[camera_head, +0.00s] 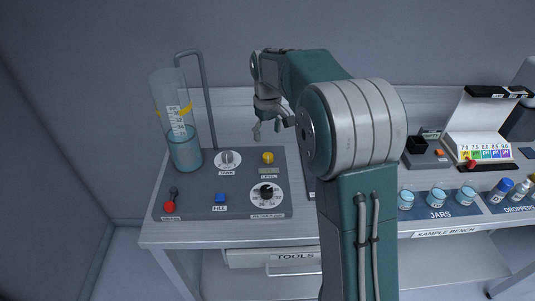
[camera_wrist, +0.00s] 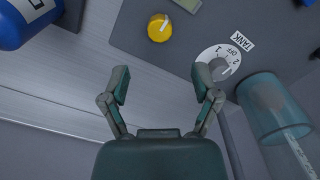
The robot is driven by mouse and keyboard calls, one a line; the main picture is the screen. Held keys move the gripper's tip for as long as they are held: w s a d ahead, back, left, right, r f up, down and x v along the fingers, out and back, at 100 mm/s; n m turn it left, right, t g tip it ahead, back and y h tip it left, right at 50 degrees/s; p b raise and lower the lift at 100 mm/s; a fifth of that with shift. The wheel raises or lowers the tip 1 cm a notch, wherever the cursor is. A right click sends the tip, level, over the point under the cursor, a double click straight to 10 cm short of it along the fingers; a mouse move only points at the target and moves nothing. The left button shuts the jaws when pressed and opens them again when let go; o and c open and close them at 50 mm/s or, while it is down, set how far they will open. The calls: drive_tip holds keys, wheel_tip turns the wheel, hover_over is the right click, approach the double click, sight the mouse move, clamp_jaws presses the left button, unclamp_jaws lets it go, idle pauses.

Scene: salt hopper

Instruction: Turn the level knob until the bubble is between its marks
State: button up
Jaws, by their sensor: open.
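The level knob (camera_head: 268,157) is small and yellow, on the grey panel above the LEVEL label. In the wrist view the yellow knob (camera_wrist: 160,28) shows at the top, with a pale pointer line. The level vial (camera_head: 268,171) is a small greenish strip under the knob; its bubble and marks are too small to make out. My gripper (camera_head: 268,128) is above the panel near the yellow knob, apart from it. In the wrist view my gripper (camera_wrist: 162,90) has its two fingers spread wide with nothing between them.
The TANK dial (camera_head: 228,158) and the clear cylinder (camera_head: 184,145) stand left of the yellow knob. A black dial (camera_head: 266,192), a blue FILL button (camera_head: 220,198) and a red-ended lever (camera_head: 170,205) are nearer the front. Jars (camera_head: 438,196) stand to the right.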

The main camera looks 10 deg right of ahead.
sight(267, 155)
wheel_tip(267, 155, down, 8)
drive_tip(key=shift+f, duration=0.2)
drive_tip(key=shift+c, duration=0.3)
clamp_jaws()
